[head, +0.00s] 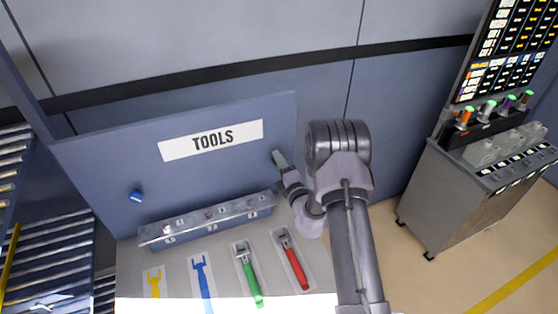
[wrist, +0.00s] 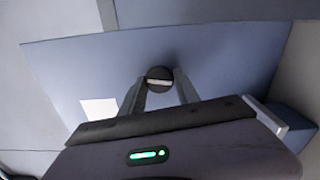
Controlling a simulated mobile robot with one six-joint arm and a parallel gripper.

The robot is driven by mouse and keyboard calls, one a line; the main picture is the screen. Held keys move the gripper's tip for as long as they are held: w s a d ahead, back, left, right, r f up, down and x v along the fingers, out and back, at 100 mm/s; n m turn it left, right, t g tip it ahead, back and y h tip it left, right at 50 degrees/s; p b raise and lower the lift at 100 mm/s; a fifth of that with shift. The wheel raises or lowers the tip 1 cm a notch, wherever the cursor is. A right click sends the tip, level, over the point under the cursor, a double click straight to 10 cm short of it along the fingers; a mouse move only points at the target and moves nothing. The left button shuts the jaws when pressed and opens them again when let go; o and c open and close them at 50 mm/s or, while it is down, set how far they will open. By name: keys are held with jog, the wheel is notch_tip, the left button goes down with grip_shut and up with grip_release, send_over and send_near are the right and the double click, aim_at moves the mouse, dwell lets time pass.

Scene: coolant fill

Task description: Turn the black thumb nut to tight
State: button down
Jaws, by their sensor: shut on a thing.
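The black thumb nut (wrist: 160,74) is a round dark disc with a pale bar across its face, on the blue-grey panel in the wrist view. The bar lies nearly level, tilted slightly. My gripper (wrist: 160,88) has one finger on each side of the nut and is shut on it. In the head view my gripper (head: 279,160) reaches the right part of the panel (head: 100,165), and my arm and gripper hide the nut there. I cannot tell from these views how tight it is.
A TOOLS sign (head: 212,139) and a blue knob (head: 136,196) are on the panel. Below are a clear-covered bin rack (head: 208,218), a green-handled tool (head: 248,275) and a red-handled tool (head: 292,260). A grey cabinet (head: 465,195) stands right, with open floor between.

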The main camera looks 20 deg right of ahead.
jog(key=shift+m, duration=0.4)
jog(key=c, duration=0.9)
grip_release()
jog(key=s+b, duration=0.1)
jog(key=s, duration=1.6)
jog(key=shift+s+b, duration=0.25)
jog(key=shift+b, duration=0.1)
